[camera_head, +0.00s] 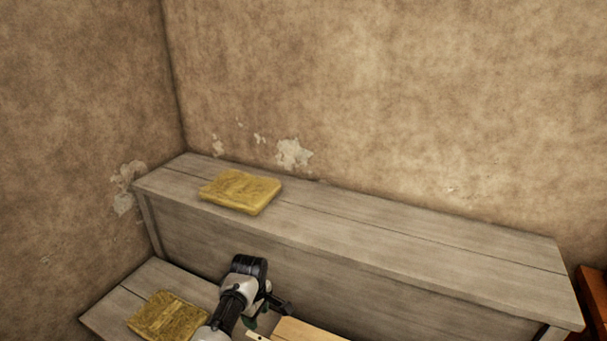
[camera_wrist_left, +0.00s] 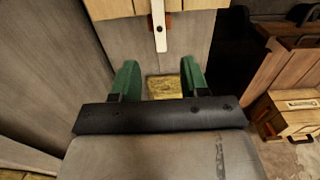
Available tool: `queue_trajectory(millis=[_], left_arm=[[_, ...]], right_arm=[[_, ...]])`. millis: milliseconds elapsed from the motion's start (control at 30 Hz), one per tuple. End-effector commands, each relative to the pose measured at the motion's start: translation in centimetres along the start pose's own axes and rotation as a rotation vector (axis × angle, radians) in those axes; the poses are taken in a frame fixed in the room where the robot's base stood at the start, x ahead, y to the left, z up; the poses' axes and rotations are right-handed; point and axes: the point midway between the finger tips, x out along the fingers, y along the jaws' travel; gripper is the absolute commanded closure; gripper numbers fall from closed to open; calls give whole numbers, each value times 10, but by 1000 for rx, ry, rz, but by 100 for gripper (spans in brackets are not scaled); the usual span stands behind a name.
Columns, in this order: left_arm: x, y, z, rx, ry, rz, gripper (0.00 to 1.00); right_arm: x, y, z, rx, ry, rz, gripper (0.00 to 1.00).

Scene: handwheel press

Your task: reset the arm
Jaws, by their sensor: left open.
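My left arm reaches in at the bottom of the head view, and its left gripper (camera_head: 266,315) is close to the front of the grey wooden bench. In the left wrist view the two green fingers of the left gripper (camera_wrist_left: 159,78) stand apart with nothing held between them. A pale metal bar (camera_wrist_left: 159,28) with a reddish end piece lies against a light wooden block (camera_wrist_left: 120,8), ahead of the fingers and apart from them. That light wood also shows at the bottom of the head view (camera_head: 306,331). My right gripper is not in view.
A yellow folded pad (camera_head: 240,191) lies on the upper grey bench (camera_head: 400,238). Another yellow pad (camera_head: 167,317) lies on the lower step (camera_head: 112,313), left of my arm. Plastered walls close off the back and left. Wooden crates (camera_wrist_left: 295,108) stand at the right in the wrist view.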

Motion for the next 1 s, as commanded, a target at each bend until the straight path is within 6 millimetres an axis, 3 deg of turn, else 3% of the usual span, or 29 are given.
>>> queue_trajectory(millis=[167,400,600,700,1000], left_arm=[[21,-38,5,155,13,29,55],[30,-133,24,544,72,96,55],[5,-216,45,871,144,138,55],[-10,-245,54,991,172,150,55],[-52,-301,72,1227,234,170,55]], right_arm=[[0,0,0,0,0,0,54],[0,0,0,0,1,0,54],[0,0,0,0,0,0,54],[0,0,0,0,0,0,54],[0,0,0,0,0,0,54]])
